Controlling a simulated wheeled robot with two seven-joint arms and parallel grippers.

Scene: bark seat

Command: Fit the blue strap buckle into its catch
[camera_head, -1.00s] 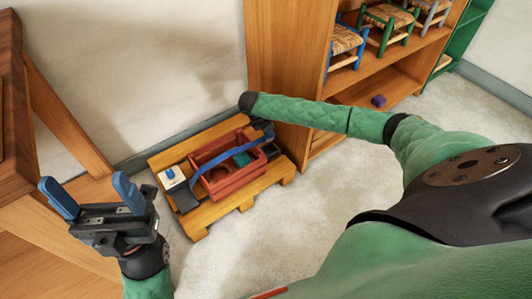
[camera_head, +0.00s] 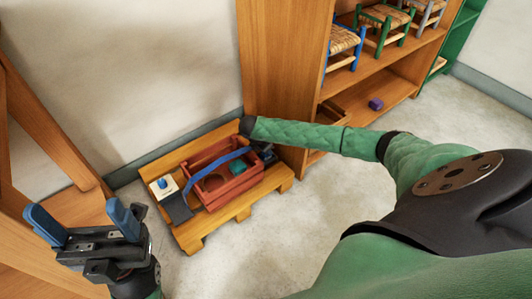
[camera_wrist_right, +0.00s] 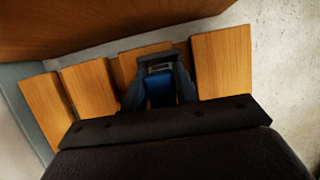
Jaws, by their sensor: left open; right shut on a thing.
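A blue strap (camera_head: 217,166) runs across the top of a red crate (camera_head: 228,187) on a slatted wooden pallet (camera_head: 190,238). Its left end reaches down near a dark grey flat piece (camera_head: 178,208). My right gripper (camera_head: 265,150) is low at the crate's far right end, partly hidden by my forearm. In the right wrist view its fingers (camera_wrist_right: 160,80) are shut on the strap's blue end piece (camera_wrist_right: 160,93), with a grey frame at the tip. I cannot make out the catch surely. My left gripper (camera_head: 84,225) is open and empty, left of the pallet.
A white block with a blue top (camera_head: 163,185) sits at the pallet's left end. A wooden shelf (camera_head: 285,80) with small chairs stands right behind the pallet. Wooden furniture (camera_head: 45,130) is at the left. The floor in front of the pallet is clear.

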